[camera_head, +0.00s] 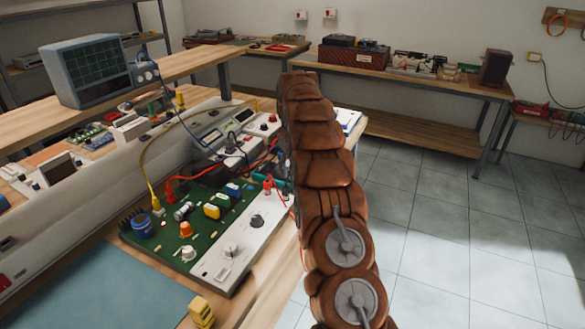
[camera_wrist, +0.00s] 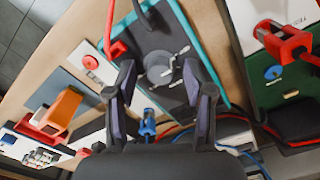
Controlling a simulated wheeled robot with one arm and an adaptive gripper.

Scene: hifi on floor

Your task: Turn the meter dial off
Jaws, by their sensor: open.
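The meter (camera_wrist: 172,30) is dark grey with a teal rim and shows upper middle in the wrist view. Its round grey dial (camera_wrist: 160,70) has pale marks around it. My gripper (camera_wrist: 158,75) is open, with one dark finger on each side of the dial in the picture. I cannot tell whether the fingers touch the dial. A red lead and a black lead run to the meter near its top left. In the head view my brown arm hides my gripper and most of the meter; only a bit of teal shows beside the arm.
A green circuit board (camera_head: 205,225) with knobs and leads lies left of my arm on the bench. An oscilloscope (camera_head: 88,70) stands on the shelf above. In the wrist view, a blue plug (camera_wrist: 148,125) and an orange part (camera_wrist: 63,108) are close by. The tiled floor (camera_head: 450,240) at right is clear.

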